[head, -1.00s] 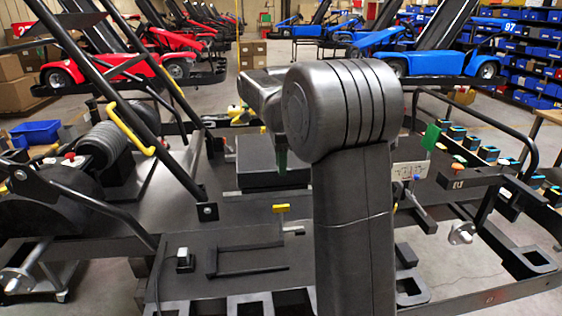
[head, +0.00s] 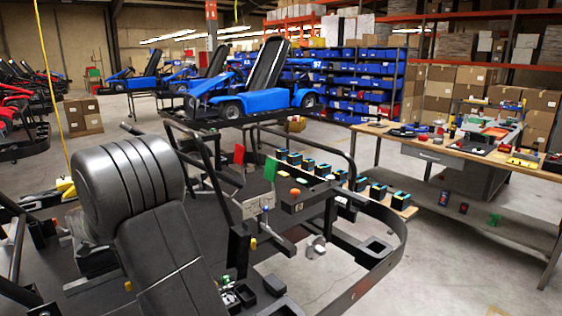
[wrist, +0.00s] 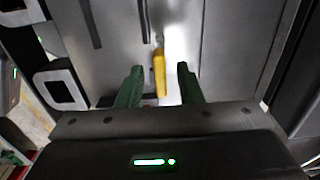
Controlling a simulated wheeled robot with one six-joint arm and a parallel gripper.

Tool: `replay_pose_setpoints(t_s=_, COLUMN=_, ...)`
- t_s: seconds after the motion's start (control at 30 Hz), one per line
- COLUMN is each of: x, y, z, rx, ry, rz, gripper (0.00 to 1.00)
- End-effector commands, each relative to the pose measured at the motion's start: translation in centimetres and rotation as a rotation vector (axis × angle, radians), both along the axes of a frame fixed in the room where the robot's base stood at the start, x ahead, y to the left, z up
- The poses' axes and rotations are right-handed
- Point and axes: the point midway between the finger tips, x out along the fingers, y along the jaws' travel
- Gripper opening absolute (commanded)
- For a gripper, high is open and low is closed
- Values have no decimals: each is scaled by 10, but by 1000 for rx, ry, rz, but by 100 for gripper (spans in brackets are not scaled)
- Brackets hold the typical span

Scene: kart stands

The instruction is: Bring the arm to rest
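My arm (head: 130,185) stands at the left of the head view, with its large ribbed dark joint uppermost. My gripper is not visible there. In the wrist view my gripper (wrist: 159,84) has its two green fingers spread apart, with a clear gap between them. A yellow lever (wrist: 160,75) shows in line with that gap, over a grey surface. I see no contact between the fingers and the lever, and I cannot tell how far below it lies.
The black kart stand frame (head: 345,300) with bars and green and red tabs surrounds my arm. Several black-and-blue blocks (head: 322,170) line its far side. A wooden workbench (head: 405,146) with tools stands at the right. Open concrete floor (head: 440,230) lies between.

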Motion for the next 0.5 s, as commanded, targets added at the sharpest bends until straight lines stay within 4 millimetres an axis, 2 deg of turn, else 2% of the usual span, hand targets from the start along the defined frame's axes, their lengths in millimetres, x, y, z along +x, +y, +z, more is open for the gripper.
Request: replay_pose_setpoints(t_s=0.5, x=0, y=0, z=3, rx=2, ry=-2, rz=-61, gripper=33)
